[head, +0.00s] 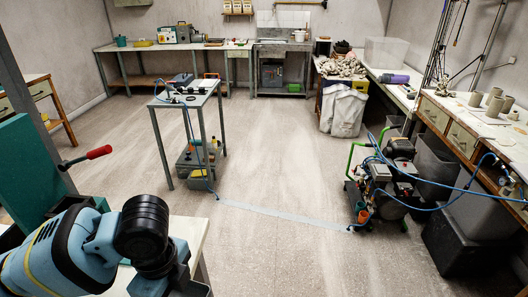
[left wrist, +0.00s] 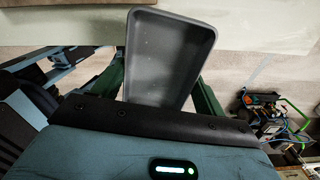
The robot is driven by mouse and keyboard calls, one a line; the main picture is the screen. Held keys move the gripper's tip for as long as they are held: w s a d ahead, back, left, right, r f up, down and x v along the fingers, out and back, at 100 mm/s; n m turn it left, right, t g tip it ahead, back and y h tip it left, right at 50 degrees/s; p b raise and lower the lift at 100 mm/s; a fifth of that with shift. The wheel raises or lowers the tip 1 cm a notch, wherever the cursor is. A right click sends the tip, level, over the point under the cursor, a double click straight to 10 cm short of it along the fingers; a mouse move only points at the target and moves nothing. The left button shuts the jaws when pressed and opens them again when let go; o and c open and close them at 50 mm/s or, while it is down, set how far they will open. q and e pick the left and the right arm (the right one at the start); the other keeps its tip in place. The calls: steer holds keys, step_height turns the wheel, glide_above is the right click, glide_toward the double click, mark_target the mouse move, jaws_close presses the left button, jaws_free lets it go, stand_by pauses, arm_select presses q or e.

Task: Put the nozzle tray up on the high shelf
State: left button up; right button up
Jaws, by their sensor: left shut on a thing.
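The nozzle tray (left wrist: 170,58) is a shallow dark grey tray with rounded corners and a raised rim. In the left wrist view it stands out beyond my left gripper (left wrist: 160,88), with a green finger on each side of its near end. The gripper is shut on it. The tray's inside looks empty, and its near end is hidden behind the gripper body. In the head view my left arm comes in at the lower left, but its fingers and the tray do not show. My right gripper is not in view. A small wall shelf (head: 237,14) with containers hangs at the back; I cannot tell whether it is the high shelf.
A small metal table (head: 190,95) stands mid-left. A compressor (head: 385,180) with blue hoses stands at the right, with a hose across the floor. A bench with cups (head: 480,120) runs along the right side. The central floor (head: 270,150) is mostly clear.

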arm_select(q)
steer(key=n, duration=0.3)
steer(key=w+a+n, duration=0.1)
steer(key=n, duration=0.1)
steer(key=shift+w+r+n, duration=0.1)
steer(key=shift+r+n, duration=0.1)
steer(key=shift+n, duration=0.1)
steer(key=n, duration=0.3)
steer(key=w+a+n, duration=0.1)
steer(key=n, duration=0.1)
steer(key=shift+r, duration=0.2)
steer(key=n, duration=0.3)
steer(key=w+a+n, duration=0.1)
steer(key=n, duration=0.1)
steer(key=shift+r, duration=0.2)
steer(key=n, duration=0.3)
steer(key=w+a+n, duration=0.1)
steer(key=n, duration=0.1)
steer(key=shift+r+n, duration=0.25)
steer(key=shift+n, duration=0.05)
steer(key=shift+w+a, duration=0.1)
